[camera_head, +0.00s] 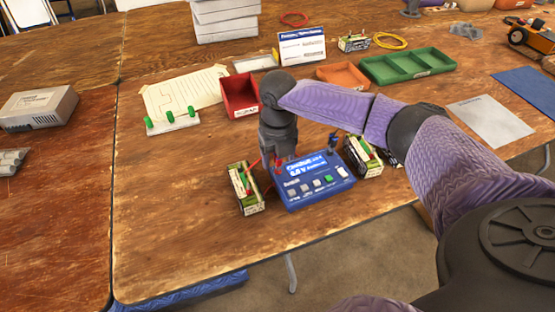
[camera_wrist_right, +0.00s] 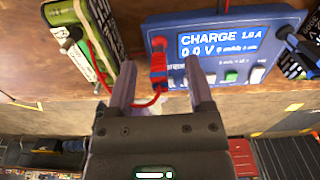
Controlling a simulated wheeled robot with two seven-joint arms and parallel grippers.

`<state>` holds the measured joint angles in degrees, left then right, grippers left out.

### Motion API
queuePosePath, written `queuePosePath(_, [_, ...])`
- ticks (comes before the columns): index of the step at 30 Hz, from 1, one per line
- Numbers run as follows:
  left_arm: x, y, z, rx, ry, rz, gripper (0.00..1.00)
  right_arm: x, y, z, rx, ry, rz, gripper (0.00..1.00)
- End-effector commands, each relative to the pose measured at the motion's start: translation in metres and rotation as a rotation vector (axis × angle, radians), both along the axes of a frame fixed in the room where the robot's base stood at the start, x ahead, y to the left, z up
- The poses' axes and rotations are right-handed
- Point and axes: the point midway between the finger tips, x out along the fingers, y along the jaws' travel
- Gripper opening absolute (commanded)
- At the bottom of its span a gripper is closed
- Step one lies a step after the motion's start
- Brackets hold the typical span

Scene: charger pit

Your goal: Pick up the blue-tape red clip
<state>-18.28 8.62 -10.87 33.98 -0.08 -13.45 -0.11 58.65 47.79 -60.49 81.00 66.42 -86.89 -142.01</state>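The red clip with blue tape (camera_wrist_right: 159,65) stands at the left edge of the blue charger (camera_wrist_right: 225,50) in the right wrist view. A red lead curves from it toward the left. In the head view the red clip (camera_head: 280,169) is partly hidden beside my right gripper (camera_head: 284,158), at the charger (camera_head: 312,185). In the right wrist view my right gripper (camera_wrist_right: 162,68) is open, one finger on each side of the clip. Contact cannot be told. My left gripper is not in view.
A battery pack (camera_head: 247,206) stands left of the charger and another (camera_head: 363,158) right of it, close by. A black clip (camera_head: 332,143) is at the charger's back right. A red tray (camera_head: 239,93) and a green tray (camera_head: 408,66) lie behind. The table's front left is clear.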

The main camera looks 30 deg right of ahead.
Motion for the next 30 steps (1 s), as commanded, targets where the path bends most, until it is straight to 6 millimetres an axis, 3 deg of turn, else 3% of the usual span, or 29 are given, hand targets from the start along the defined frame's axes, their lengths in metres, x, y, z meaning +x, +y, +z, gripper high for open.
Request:
queuePosePath(1, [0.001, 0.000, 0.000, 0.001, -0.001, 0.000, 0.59, 0.000, 0.000, 0.001, 0.000, 0.000, 0.000, 0.57])
queuePosePath(9, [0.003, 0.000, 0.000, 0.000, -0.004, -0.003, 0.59, 0.000, 0.000, 0.001, 0.000, -0.001, 0.000, 0.00])
queuePosePath(17, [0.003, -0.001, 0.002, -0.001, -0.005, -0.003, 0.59, 0.000, 0.000, 0.004, 0.001, -0.002, 0.000, 0.00])
queuePosePath(25, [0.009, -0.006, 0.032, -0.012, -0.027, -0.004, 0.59, 0.001, 0.000, 0.074, 0.002, -0.007, 0.000, 0.00])
queuePosePath(30, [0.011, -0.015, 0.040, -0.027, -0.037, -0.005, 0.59, 0.001, 0.000, 0.099, 0.001, -0.004, 0.000, 0.00])
